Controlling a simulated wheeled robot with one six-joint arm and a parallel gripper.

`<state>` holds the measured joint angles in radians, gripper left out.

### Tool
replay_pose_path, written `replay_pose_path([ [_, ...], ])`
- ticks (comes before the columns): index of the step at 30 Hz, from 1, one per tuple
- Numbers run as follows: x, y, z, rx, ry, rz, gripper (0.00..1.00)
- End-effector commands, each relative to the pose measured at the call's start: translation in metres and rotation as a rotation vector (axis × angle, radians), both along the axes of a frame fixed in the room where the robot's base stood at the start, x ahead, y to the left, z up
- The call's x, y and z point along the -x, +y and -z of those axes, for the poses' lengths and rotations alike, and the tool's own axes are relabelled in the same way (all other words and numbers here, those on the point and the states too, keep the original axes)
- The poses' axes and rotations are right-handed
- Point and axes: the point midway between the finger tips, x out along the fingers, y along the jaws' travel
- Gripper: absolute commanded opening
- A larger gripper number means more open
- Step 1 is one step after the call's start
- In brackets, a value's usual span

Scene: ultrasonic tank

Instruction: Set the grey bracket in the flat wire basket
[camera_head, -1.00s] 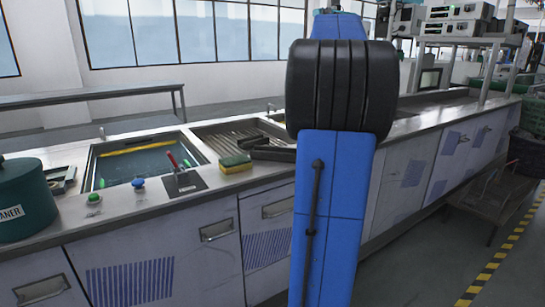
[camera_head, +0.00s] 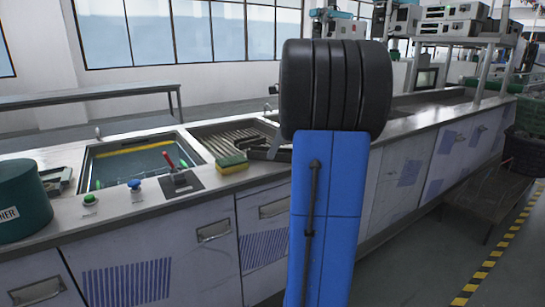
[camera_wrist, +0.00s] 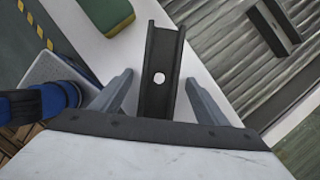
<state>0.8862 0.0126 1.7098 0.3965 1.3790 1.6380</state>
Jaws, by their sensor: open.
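A dark grey channel-shaped bracket (camera_wrist: 160,82) with a round hole lies between the fingers of my gripper (camera_wrist: 159,78) in the wrist view. The gripper is open, with a gap visible on both sides of the bracket. The bracket's near end is hidden behind the gripper body. A second grey bracket-like piece (camera_wrist: 277,24) lies on the ribbed drainer at the upper right. In the head view dark pieces (camera_head: 262,153) show right of the sponge, partly hidden by my arm. I cannot clearly make out a flat wire basket.
A yellow and green sponge (camera_head: 231,164) lies by the ribbed drainer (camera_head: 222,134). Left of it are a red-handled switch plate (camera_head: 181,182), blue and green knobs, a water tank (camera_head: 140,165) and a green canister (camera_head: 22,202). The counter's right stretch (camera_head: 430,118) is largely clear.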

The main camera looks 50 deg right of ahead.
Motion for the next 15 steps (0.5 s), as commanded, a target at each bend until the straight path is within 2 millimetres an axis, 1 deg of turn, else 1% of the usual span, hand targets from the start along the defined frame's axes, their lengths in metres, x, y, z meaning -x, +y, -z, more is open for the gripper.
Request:
replay_pose_path([
  [1, -0.0015, 0.0015, 0.0053, -0.002, 0.001, -0.001, 0.68],
  [4, -0.0035, 0.0027, 0.0105, -0.001, 0.000, 0.000, 0.68],
  [11, -0.0041, 0.0026, 0.0117, 0.000, 0.000, 0.000, 0.68],
  [12, -0.0041, 0.0026, 0.0117, 0.000, 0.000, 0.000, 0.63],
  [14, -0.0041, 0.0026, 0.0116, 0.000, 0.000, 0.000, 0.49],
  [15, -0.0039, 0.0026, 0.0117, 0.000, 0.000, 0.000, 0.39],
])
